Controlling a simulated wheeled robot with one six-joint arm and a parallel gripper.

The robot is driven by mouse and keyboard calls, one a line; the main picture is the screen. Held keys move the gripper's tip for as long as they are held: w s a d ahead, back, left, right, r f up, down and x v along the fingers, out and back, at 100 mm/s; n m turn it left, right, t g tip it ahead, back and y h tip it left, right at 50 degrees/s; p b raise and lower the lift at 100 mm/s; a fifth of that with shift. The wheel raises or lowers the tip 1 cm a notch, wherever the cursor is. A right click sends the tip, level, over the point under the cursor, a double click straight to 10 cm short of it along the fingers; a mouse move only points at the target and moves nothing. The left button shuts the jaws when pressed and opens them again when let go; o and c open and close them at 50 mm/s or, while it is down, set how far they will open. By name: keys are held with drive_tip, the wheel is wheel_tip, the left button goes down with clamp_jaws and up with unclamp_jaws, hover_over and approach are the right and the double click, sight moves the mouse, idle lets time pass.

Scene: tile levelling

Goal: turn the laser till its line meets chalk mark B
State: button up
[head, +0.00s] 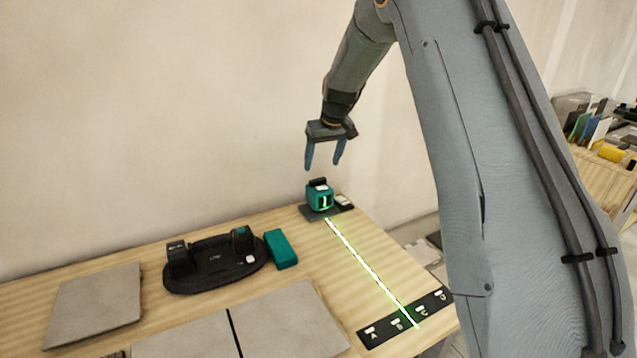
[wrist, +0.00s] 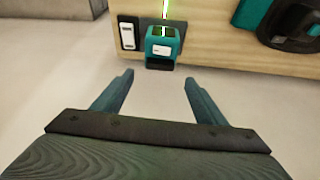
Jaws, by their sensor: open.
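The line crosses the strip between mark B (head: 397,323) and mark C (head: 421,310), closer to B. My gripper (head: 323,166) is open and empty above the laser, not touching it. In the wrist view its fingers (wrist: 158,78) are spread apart.
A small pale-and-dark item (wrist: 129,34) lies beside the laser. A black oval tool (head: 215,262), a teal block (head: 281,249) and grey tiles (head: 95,297) lie to the left. A cluttered wooden surface (head: 603,165) stands at the right.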

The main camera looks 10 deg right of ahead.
sight(318, 179)
drive_tip(key=shift+f, duration=0.25)
drive_tip(key=shift+p+x, duration=1)
drive_tip(key=shift+x, duration=2.6)
drive_tip(key=shift+w+a, duration=0.1)
drive_tip(key=shift+w, duration=0.05)
